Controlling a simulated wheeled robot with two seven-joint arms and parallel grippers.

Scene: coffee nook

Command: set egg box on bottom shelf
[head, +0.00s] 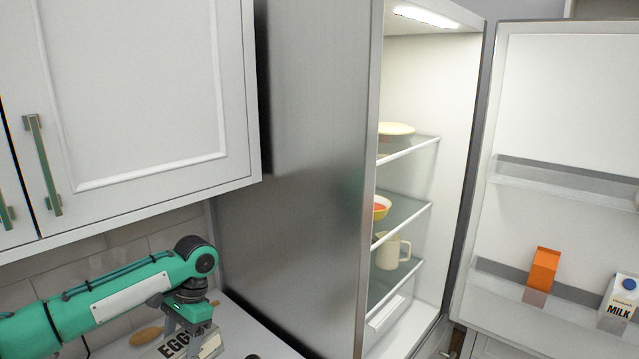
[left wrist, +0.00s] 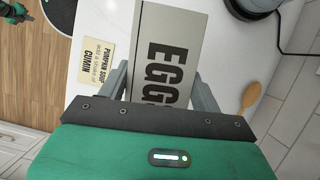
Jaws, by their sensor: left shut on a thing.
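The egg box (head: 178,346), grey with dark "EGGS" lettering, is at the bottom left of the head view, at the counter. My left gripper (head: 190,325) comes down on it from above and is shut on it. In the left wrist view the egg box (left wrist: 165,50) sits between the two fingers of the gripper (left wrist: 160,90). I cannot tell whether the box touches the counter. The fridge stands open at the right, with glass shelves; its bottom shelf (head: 378,292) is partly hidden by the fridge side wall. My right gripper is not in view.
A cream mug (head: 392,252), a bowl (head: 381,208) and a plate (head: 396,129) stand on fridge shelves. The open door holds an orange carton (head: 542,270) and a milk carton (head: 618,298). A wooden spoon (left wrist: 250,97) and a recipe card (left wrist: 97,61) lie on the counter.

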